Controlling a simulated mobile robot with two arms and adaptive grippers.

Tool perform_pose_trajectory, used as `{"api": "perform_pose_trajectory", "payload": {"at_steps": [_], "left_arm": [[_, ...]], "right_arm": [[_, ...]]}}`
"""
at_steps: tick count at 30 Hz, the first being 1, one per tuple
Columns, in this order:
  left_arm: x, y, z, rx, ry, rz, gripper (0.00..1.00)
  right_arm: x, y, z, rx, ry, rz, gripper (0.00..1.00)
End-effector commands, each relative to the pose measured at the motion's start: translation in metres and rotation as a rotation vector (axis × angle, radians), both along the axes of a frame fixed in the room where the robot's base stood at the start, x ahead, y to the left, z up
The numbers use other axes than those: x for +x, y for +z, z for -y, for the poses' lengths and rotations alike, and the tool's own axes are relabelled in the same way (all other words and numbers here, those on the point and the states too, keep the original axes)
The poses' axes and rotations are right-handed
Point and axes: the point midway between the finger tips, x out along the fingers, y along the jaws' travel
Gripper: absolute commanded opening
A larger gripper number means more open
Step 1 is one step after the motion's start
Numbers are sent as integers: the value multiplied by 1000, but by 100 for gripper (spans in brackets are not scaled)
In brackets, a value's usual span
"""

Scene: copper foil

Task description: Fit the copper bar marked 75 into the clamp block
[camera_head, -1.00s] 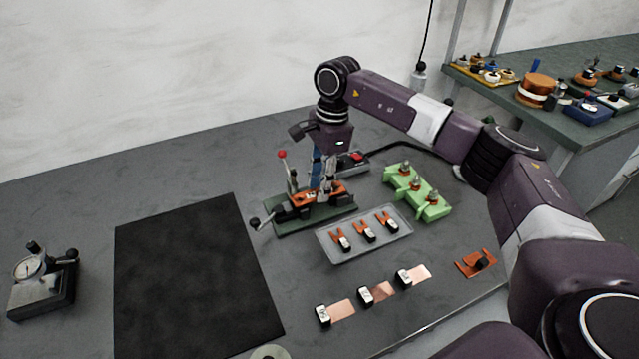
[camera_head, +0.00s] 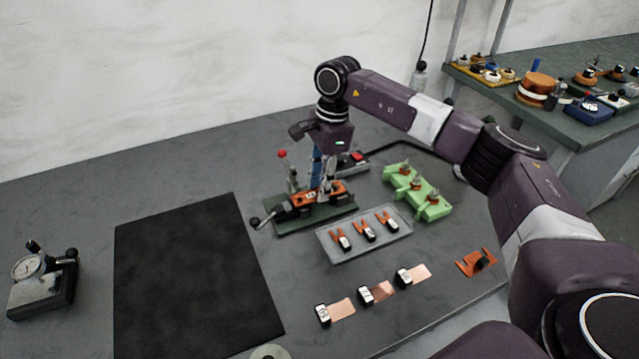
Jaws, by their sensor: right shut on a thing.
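The clamp block (camera_head: 290,213) sits on a green base at the middle of the table, with a red-knobbed lever standing up and a black-knobbed handle at its left. My right gripper (camera_head: 326,187) points down over its right part. It is shut on a copper-coloured bar (camera_head: 335,188) at the clamp; the fingers hide part of it. A pale label (camera_head: 311,196) shows beside the fingers, but I cannot read 75 on it. I cannot tell whether the bar is seated or only resting there. My left gripper is not in view.
A clear tray (camera_head: 350,257) with several labelled orange forks lies in front of the clamp. A green rack (camera_head: 432,208) stands to its right. Labelled copper strips (camera_head: 342,309) lie near the front edge. A black mat (camera_head: 190,280) and a dial gauge (camera_head: 30,266) are at left.

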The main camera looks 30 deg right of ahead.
Motion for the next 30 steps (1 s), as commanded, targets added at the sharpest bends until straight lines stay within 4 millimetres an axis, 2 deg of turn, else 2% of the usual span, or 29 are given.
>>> {"api": "perform_pose_trajectory", "payload": {"at_steps": [30], "left_arm": [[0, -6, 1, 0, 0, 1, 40]], "right_arm": [[0, -9, 0, 0, 0, 0, 0]]}}
